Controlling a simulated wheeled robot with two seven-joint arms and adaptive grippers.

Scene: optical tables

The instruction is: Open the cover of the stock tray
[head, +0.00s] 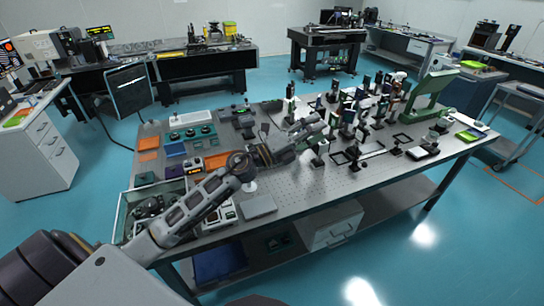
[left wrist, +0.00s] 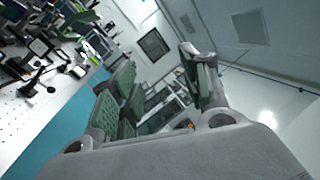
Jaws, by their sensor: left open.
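An open-looking box-shaped tray (head: 119,222) with a pale rim and dark parts inside stands at the table's front left corner. It appears to be the stock tray; I cannot tell whether a clear cover lies over it. My left arm passes across its right side and hides part of it. My left gripper (head: 312,132) is over the middle of the table, well to the right of the tray and apart from it. Its green-padded fingers are spread and empty in the left wrist view (left wrist: 160,88). My right gripper is not in view.
The perforated optical table (head: 350,188) carries several optical mounts at its right half and a green frame (head: 432,92). A flat grey box (head: 258,206) lies at the front edge. Orange and dark pads and small instruments fill the left half.

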